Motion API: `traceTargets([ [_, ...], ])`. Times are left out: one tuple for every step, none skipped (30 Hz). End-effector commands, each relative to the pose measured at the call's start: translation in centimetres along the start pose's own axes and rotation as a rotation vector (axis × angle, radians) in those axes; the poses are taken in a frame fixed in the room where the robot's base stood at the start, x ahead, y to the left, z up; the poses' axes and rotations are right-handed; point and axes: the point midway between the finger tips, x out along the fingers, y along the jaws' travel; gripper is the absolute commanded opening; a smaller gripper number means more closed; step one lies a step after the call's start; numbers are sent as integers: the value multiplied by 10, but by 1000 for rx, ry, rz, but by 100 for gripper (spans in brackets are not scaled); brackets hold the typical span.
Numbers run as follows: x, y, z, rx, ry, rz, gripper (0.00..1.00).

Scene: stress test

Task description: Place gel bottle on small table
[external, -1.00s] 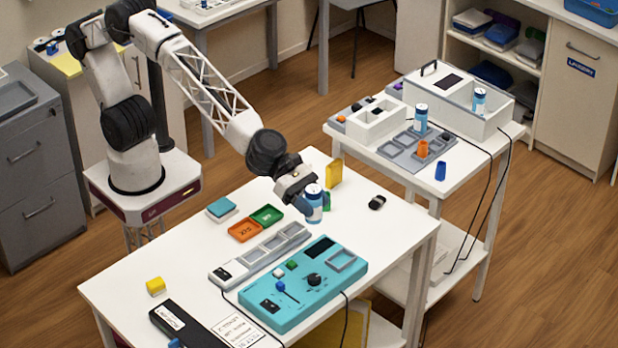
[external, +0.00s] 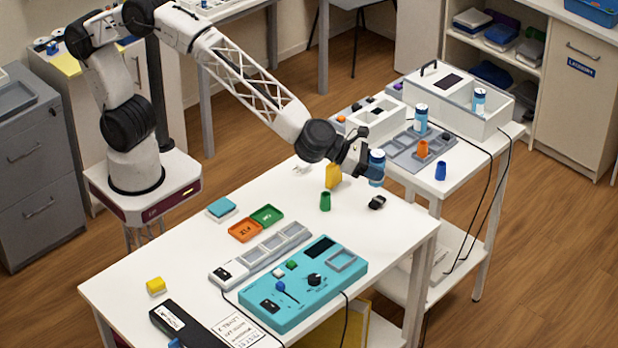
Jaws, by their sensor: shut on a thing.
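The gel bottle (external: 377,168), blue with a white top, is held roughly upright in my gripper (external: 369,164). My gripper is shut on it at the right far side of the large white table (external: 200,270), above the gap or edge near the small table. The small white table (external: 466,165) stands to the right, carrying a grey compartment tray (external: 398,155) and a white box. Its left edge is partly hidden behind my gripper and the bottle. The exact height of the bottle above the surfaces is hard to tell.
On the small table are an orange cup (external: 423,149), a blue cup (external: 440,170) and another blue bottle (external: 421,117). A black cable runs over its right edge. A green cup (external: 325,201), a yellow block (external: 333,175) and a black item (external: 377,202) stand near my gripper.

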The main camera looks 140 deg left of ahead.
Motion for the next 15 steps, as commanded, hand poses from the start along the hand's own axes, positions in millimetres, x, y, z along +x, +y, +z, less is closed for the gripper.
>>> traceTargets([
  [6,10,0,-9,2,27,15],
  [9,16,1,-15,1,42,15],
  [12,24,2,-24,1,63,15],
  [15,30,1,-31,2,79,15],
  [18,36,2,-37,1,94,15],
  [21,44,2,-45,1,115,15],
  [24,50,3,-52,1,130,15],
  [26,56,3,-59,1,145,15],
  [30,64,3,-67,1,167,15],
  [32,70,4,-74,1,182,15],
  [34,76,4,-80,1,197,15],
  [37,83,4,-89,0,217,15],
  [40,89,4,-95,1,232,15],
  [42,96,4,-102,2,248,15],
  [44,104,5,-110,0,269,15],
])
